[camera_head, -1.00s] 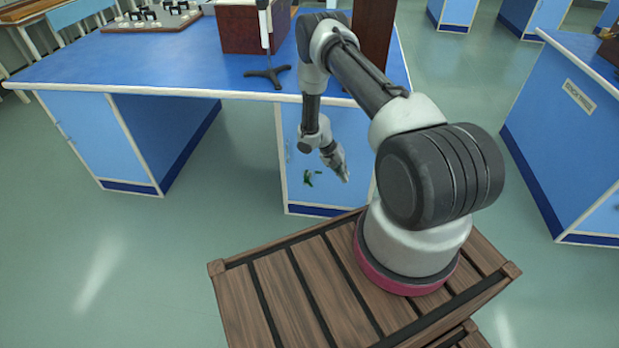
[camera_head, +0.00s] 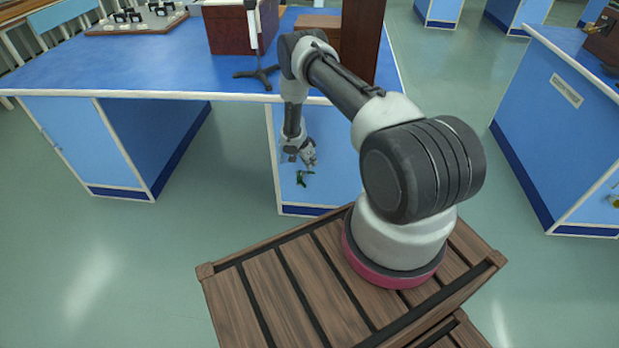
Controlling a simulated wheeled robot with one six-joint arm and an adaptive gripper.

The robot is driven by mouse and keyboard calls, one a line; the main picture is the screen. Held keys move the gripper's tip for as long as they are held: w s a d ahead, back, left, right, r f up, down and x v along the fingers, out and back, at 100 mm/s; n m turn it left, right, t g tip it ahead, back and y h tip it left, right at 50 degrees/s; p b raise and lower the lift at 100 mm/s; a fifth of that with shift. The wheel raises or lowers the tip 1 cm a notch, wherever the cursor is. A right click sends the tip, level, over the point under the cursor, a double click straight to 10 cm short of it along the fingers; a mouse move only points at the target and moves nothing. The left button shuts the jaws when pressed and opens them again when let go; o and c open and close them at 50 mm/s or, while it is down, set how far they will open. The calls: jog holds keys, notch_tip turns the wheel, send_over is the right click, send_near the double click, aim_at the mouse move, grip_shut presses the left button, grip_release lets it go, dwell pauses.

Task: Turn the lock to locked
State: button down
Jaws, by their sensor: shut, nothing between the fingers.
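The lock (camera_head: 304,178) shows as a small dark green piece on the blue cabinet door (camera_head: 336,181) under the bench. It is too small to tell which way it is turned. My gripper (camera_head: 311,163) is just above the lock in the picture, close to the door, with its fingers shut and nothing held. I cannot tell whether the fingertips touch the lock. My arm hides part of the door's upper area.
The blue bench top (camera_head: 120,72) overhangs the cabinet. A stand with a black foot (camera_head: 258,74) and a dark red-brown box (camera_head: 228,30) stand on it. Another blue bench (camera_head: 540,120) is at the right. The floor (camera_head: 130,260) at left is clear.

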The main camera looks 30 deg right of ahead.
aim_at(302, 184)
jog(key=x, duration=1)
jog(key=shift+s+a, duration=0.2)
jog(key=shift+a, duration=1.8)
jog(key=shift+s+a+m+g, duration=0.3)
jog(key=shift+a+m, duration=0.1)
jog(key=shift+m, duration=0.6)
jog(key=m, duration=0.1)
jog(key=a+m+g, duration=0.1)
jog(key=shift+s+a+m, duration=0.2)
jog(key=shift+s+m, duration=0.05)
jog(key=shift+m, duration=0.05)
jog(key=shift+a, duration=1.15)
jog(key=shift+w+a, duration=0.3)
jog(key=shift+a, duration=0.2)
jog(key=shift+w+a, duration=0.3)
jog(key=shift+a, duration=0.25)
